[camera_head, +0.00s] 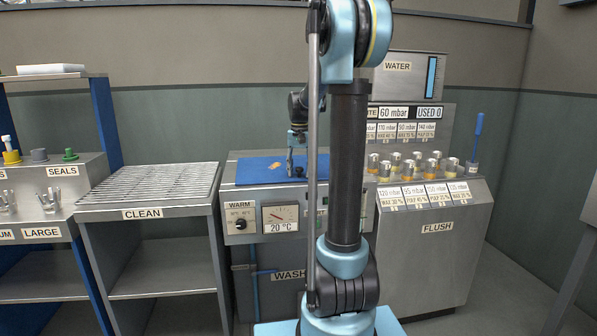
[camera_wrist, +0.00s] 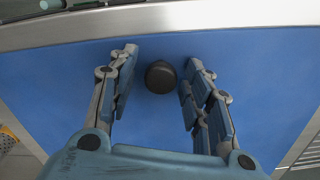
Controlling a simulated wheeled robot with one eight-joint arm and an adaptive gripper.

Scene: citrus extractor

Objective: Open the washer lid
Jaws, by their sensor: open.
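The washer lid is a flat blue panel (camera_head: 255,172) on top of the grey washer, and it lies closed. In the wrist view the blue lid (camera_wrist: 60,85) fills most of the picture. A round black knob (camera_wrist: 160,77) stands on it. My gripper (camera_wrist: 158,68) is open, with one finger on each side of the knob and a small gap to each. In the head view my gripper (camera_head: 294,160) points down at the lid, partly hidden behind my own arm. How high the fingertips are above the lid is hard to tell.
The washer front has a WARM dial (camera_head: 240,223) and a temperature gauge (camera_head: 279,217). A CLEAN rack (camera_head: 150,187) stands at the left. The FLUSH cabinet (camera_head: 440,250) with several small fittings on top stands at the right, with a blue-handled brush (camera_head: 477,135).

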